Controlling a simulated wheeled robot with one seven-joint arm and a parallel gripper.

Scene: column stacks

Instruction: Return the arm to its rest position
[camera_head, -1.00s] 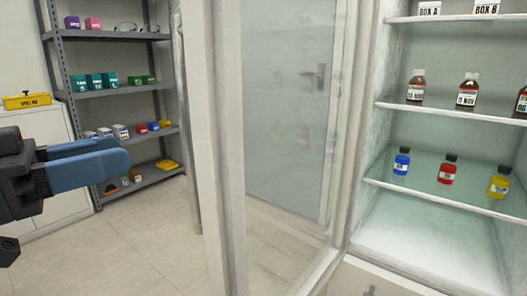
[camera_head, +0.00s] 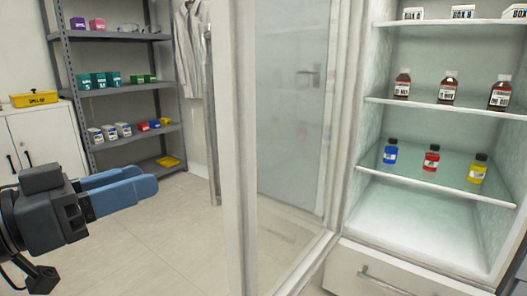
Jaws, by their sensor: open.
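My gripper (camera_head: 146,186) is at the lower left, in front of the grey shelf rack and above the floor. Its blue fingers point right. Nothing shows between them, and they touch nothing. The black wrist of my arm shows at the left edge; the rest of my arm is out of view.
An open glass door (camera_head: 290,130) stands right of my gripper. Behind it, a cabinet (camera_head: 420,215) holds brown bottles and blue, red and yellow bottles. A grey rack (camera_head: 125,90) and a white cupboard (camera_head: 48,135) stand at the left. The floor (camera_head: 170,235) between is clear.

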